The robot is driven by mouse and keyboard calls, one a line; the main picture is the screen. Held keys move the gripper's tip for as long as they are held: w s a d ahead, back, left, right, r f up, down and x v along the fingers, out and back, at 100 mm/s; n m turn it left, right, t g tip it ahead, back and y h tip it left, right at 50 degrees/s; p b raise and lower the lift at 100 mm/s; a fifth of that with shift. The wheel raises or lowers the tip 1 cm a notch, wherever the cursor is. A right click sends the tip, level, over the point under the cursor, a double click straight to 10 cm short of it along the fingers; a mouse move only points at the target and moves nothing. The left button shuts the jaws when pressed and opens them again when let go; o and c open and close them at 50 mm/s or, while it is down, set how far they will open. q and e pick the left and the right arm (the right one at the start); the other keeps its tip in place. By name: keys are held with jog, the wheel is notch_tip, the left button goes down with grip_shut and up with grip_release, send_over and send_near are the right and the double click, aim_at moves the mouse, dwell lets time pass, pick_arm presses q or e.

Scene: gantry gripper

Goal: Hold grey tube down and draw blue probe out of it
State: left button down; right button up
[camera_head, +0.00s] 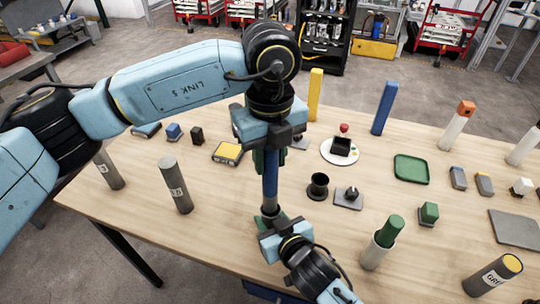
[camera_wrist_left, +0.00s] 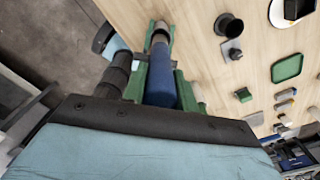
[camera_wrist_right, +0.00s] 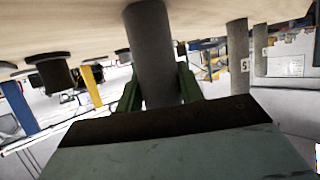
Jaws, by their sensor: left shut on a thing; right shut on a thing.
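The blue probe (camera_head: 270,186) stands upright at the middle of the table, and it also shows in the left wrist view (camera_wrist_left: 161,85). My left gripper (camera_head: 270,160) is shut on its upper part. The probe's lower end meets the mouth of the grey tube (camera_head: 270,209); how much is inside is hidden. My right gripper (camera_head: 272,222) is low by the table and shut on the tube. In the right wrist view the tube (camera_wrist_right: 153,45) stands between the green fingers.
Two grey labelled cylinders (camera_head: 174,184) (camera_head: 108,169) stand at the left. A white tube with a green plug (camera_head: 382,244) stands to the right. A black cup (camera_head: 318,187) and a small grey block with a knob (camera_head: 349,197) lie close to the right of the probe. A green tray (camera_head: 411,169) is farther right.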

pick_arm(q)
jog(key=shift+r, duration=0.1)
jog(key=shift+r, duration=1.45)
pick_arm(e)
jog(key=o, duration=1.1)
jog(key=shift+c, duration=0.2)
jog(key=v, duration=1.2)
